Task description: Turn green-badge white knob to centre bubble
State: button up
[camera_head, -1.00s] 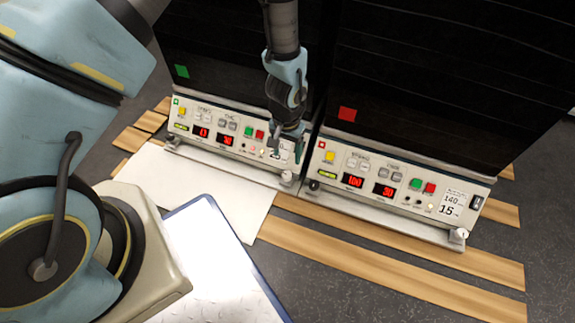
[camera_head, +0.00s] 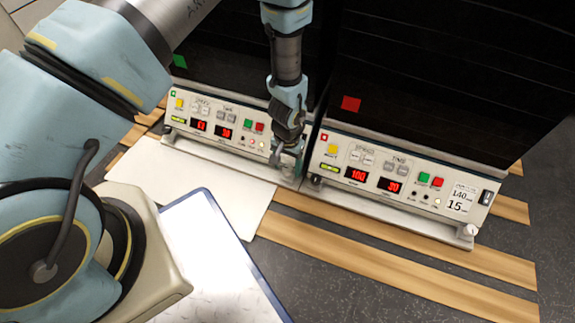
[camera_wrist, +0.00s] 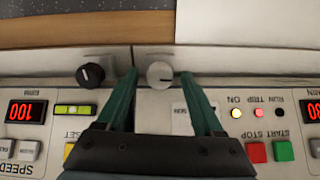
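The green-badge shaker is on the left in the head view, with its green badge (camera_head: 180,61) above a white control panel (camera_head: 212,127). Its bubble level (camera_head: 177,119) is at the panel's left end, and the bubble is too small to read. The white knob (camera_wrist: 159,75) shows in the wrist view at the foot of the panel, with a line across its face. My gripper (camera_wrist: 159,76) is open, with a dark green finger on each side of the knob and visible gaps. In the head view my gripper (camera_head: 289,160) hides the knob.
The red-badge shaker (camera_head: 350,103) stands close on the right. Its black knob (camera_wrist: 90,75) is just left of my gripper in the wrist view, above its bubble level (camera_wrist: 75,110). Wooden slats (camera_head: 390,262) and a white sheet (camera_head: 190,165) lie in front.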

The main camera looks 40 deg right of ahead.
grip_shut()
dwell(0.3)
jog(key=shift+r+m+p, duration=0.15)
jog(key=shift+m+p, duration=0.45)
jog(key=shift+p, duration=0.1)
grip_release()
notch_tip(320, 180, up, 10)
jog(key=p, duration=0.4)
jog(key=shift+r, duration=0.25)
